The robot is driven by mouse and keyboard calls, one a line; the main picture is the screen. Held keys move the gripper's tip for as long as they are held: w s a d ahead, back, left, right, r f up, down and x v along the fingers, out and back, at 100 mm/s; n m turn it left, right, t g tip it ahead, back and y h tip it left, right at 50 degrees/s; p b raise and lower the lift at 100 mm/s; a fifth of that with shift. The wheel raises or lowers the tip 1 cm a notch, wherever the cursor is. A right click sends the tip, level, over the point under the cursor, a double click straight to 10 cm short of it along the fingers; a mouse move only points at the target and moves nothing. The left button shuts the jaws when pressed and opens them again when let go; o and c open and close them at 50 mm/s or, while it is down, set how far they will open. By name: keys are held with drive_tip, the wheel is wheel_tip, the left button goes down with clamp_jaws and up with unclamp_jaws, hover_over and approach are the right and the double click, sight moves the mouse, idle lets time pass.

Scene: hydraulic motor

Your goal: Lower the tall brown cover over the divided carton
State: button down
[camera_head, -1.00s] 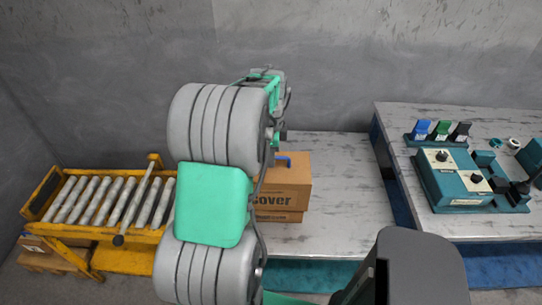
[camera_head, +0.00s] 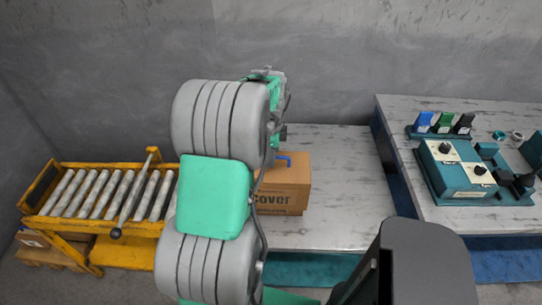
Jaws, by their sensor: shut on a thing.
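The tall brown cover (camera_head: 290,185), printed "cover" on its front, is upright at the left part of the middle marble-topped table. A blue handle (camera_head: 285,159) is on its top. The cover's lower edge looks level with the tabletop, and no carton shows beneath it. The divided carton is hidden, apparently inside the cover. My gripper (camera_head: 280,140) is mostly hidden behind my grey arm, above the cover's left part; it is shut on the cover, apparently at the blue handle, though the fingertips are not clear.
A yellow roller conveyor (camera_head: 98,198) stands at the left. A second marble-topped table (camera_head: 480,220) at the right holds a teal device (camera_head: 465,170) and a rack with blue, green and black pieces (camera_head: 440,125). The middle table (camera_head: 345,195) is clear right of the cover.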

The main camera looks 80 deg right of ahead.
drive_tip(key=shift+f+b, duration=1.4)
drive_tip(key=shift+f, duration=1.15)
drive_tip(key=c, duration=1.4)
unclamp_jaws()
drive_tip(key=shift+c, duration=0.2)
drive_tip(key=shift+o, duration=0.5)
drive_tip(key=o, duration=0.4)
drive_tip(key=shift+r, duration=0.1)
drive_tip(key=shift+r+p, duration=2.45)
drive_tip(key=shift+r, duration=0.95)
